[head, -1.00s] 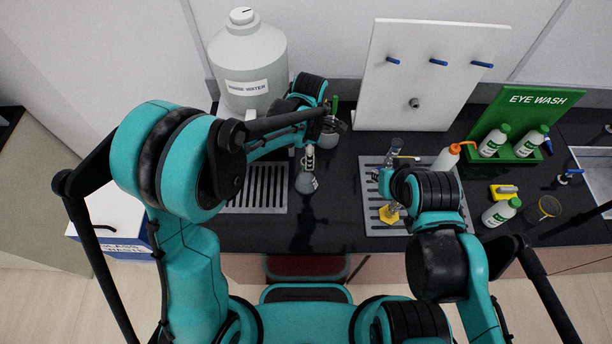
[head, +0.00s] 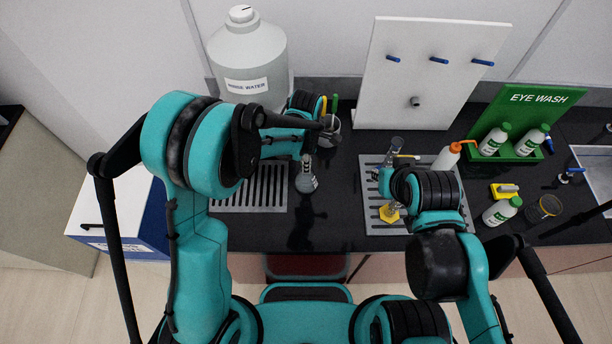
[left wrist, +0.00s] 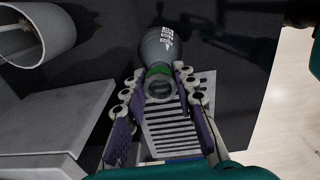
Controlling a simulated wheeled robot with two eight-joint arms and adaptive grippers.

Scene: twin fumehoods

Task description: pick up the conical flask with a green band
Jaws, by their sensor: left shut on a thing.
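The conical flask with a green band (left wrist: 164,48) is grey and narrow-necked, with white print on its body. In the left wrist view its green band sits at the neck, between my left gripper's (left wrist: 160,88) two fingers, which are shut on it. In the head view the flask (head: 306,182) hangs below my left gripper (head: 307,160), over the dark counter beside the left drain rack. Its gap to the counter is hard to judge. My right gripper (head: 386,181) is over the right drain rack, largely hidden by its own arm.
The left drain rack (head: 250,208) is beside the flask. The right rack (head: 375,228) holds glassware, including a piece with a yellow base (head: 390,213). A large rinse water jug (head: 248,60) stands behind left. A white peg board (head: 430,70) and eye wash stand (head: 535,97) are behind right.

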